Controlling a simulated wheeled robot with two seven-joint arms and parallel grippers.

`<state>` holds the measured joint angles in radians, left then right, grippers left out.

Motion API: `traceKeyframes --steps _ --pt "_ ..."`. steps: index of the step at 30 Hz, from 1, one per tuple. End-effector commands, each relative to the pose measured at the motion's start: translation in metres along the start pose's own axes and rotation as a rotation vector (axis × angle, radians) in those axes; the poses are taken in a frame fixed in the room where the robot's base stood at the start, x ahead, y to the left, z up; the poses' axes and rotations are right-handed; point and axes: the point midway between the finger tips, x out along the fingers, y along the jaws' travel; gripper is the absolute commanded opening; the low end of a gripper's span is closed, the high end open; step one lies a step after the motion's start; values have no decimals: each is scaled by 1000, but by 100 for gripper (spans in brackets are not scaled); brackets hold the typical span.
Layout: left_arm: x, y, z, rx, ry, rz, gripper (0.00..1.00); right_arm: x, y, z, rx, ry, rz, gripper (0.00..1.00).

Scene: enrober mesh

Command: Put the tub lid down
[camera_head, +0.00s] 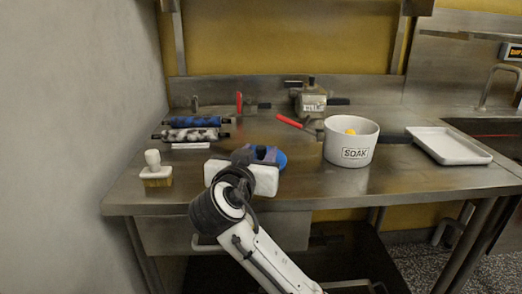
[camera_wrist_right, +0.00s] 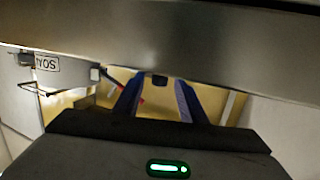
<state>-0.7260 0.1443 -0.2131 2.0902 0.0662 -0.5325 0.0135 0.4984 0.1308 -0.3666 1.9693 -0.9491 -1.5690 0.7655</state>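The white tub marked SOAK (camera_head: 340,155) stands upright on the steel table, uncovered, with something small and yellow inside. It also shows upside down at the left of the right wrist view (camera_wrist_right: 22,75). My left gripper is not in view.
A white tray (camera_head: 447,146) lies right of the tub, near a sink. A white-handled brush (camera_head: 155,172) stands at the front left, with blue and mottled rollers (camera_head: 192,122) behind it. A red-handled tool (camera_head: 292,121) and a metal device (camera_head: 310,101) are at the back.

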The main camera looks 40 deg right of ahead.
Motion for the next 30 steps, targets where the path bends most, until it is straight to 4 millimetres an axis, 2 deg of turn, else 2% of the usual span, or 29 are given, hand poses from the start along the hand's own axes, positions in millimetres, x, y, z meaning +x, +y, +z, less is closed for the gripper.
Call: traceKeyframes --steps 6,12,18,30 --pt "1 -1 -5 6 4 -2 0 -50 -1 1 2 -4 -5 38" --pt "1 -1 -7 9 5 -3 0 -83 -1 0 1 -3 -3 38" --pt "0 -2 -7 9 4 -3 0 -96 0 0 2 -2 -1 38" --pt "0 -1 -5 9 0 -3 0 -96 0 1 0 -2 -1 38"
